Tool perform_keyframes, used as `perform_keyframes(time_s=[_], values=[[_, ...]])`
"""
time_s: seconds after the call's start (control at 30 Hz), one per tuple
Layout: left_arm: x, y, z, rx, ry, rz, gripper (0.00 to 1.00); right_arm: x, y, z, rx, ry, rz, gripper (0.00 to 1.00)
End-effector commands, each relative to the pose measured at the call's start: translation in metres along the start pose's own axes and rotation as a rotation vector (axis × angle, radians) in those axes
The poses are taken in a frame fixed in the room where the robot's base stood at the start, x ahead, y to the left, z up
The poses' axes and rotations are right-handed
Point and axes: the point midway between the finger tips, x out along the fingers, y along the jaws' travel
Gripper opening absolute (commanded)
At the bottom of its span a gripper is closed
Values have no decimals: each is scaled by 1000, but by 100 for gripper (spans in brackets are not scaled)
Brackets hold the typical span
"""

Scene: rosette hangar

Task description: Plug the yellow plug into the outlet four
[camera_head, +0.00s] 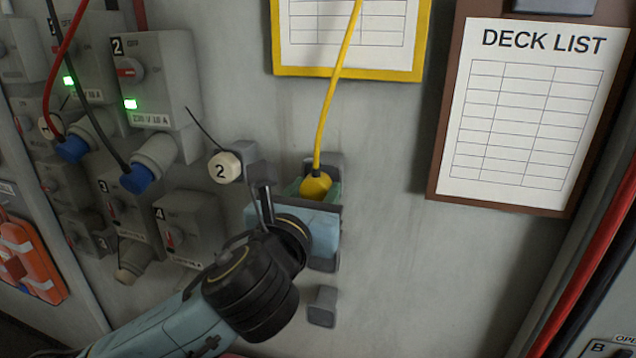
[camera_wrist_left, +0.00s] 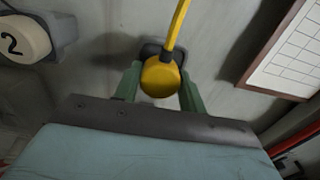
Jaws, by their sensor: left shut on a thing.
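The yellow plug (camera_head: 316,186) hangs from its yellow cable at a grey holder on the wall. My left gripper (camera_head: 318,192) is shut on it. In the left wrist view the yellow plug (camera_wrist_left: 160,76) sits between the two green fingers (camera_wrist_left: 158,88), with the cable rising from it. Outlet four (camera_head: 188,222) is a grey box at the lower left of the head view, with a red switch. Its socket is turned downward and partly hidden by my left arm. My right gripper is not in view.
Outlet two (camera_head: 150,75) has a blue plug (camera_head: 138,180) in it and a lit green lamp. Outlet three (camera_head: 115,205) is beside outlet four. A round cap marked 2 (camera_head: 223,168) hangs left of my gripper. A deck list board (camera_head: 440,190) is at right.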

Motion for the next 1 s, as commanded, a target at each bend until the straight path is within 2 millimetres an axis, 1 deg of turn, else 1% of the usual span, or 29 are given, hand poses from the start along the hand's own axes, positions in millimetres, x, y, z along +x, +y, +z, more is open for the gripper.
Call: perform_keyframes(time_s=[1.0], values=[[-41,0,0,0,-1,-1,4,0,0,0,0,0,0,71]])
